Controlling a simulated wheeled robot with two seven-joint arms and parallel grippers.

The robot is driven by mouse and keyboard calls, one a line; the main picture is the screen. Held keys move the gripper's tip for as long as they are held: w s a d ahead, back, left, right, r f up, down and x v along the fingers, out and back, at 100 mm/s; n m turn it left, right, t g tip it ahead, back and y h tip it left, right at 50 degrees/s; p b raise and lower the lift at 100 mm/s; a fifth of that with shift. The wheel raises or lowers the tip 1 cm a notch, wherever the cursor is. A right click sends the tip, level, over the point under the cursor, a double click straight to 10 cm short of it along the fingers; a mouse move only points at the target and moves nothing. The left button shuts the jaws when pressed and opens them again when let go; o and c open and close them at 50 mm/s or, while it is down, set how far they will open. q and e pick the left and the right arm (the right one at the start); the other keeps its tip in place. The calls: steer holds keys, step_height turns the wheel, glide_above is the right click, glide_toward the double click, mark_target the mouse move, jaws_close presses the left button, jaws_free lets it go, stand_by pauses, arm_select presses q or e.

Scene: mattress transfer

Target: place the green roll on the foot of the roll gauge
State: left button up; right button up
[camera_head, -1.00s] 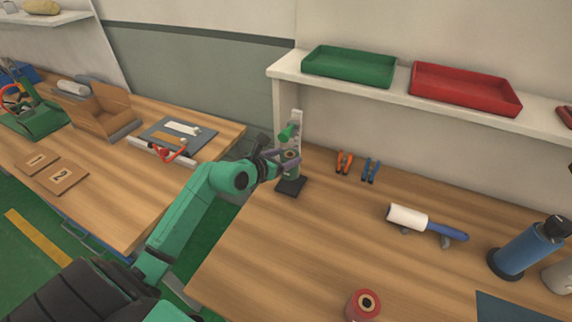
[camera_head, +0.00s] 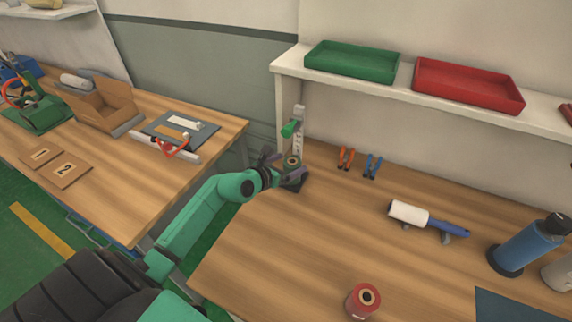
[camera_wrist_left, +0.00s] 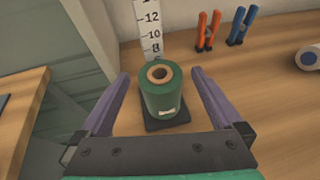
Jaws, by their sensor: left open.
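The green roll (camera_wrist_left: 161,97) stands upright on the dark foot (camera_wrist_left: 167,121) of the roll gauge in the left wrist view. The gauge's white scale (camera_wrist_left: 149,28) rises right behind it. In the head view the roll (camera_head: 292,161) shows small, partly behind my gripper, with the gauge's upright (camera_head: 299,125) behind it. My left gripper (camera_wrist_left: 158,92) is open, one purple finger on each side of the roll, with gaps visible on both sides. It also shows in the head view (camera_head: 285,172). My right gripper is in neither view.
A lint roller (camera_head: 427,219) and a red roll (camera_head: 363,301) are farther right. A shelf edge (camera_head: 420,97) overhangs the table's back. The table's middle is clear.

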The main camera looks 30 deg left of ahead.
arm_select(q)
steer(key=b+v, duration=0.1)
steer(key=v, duration=1.1)
steer(key=shift+s, duration=0.1)
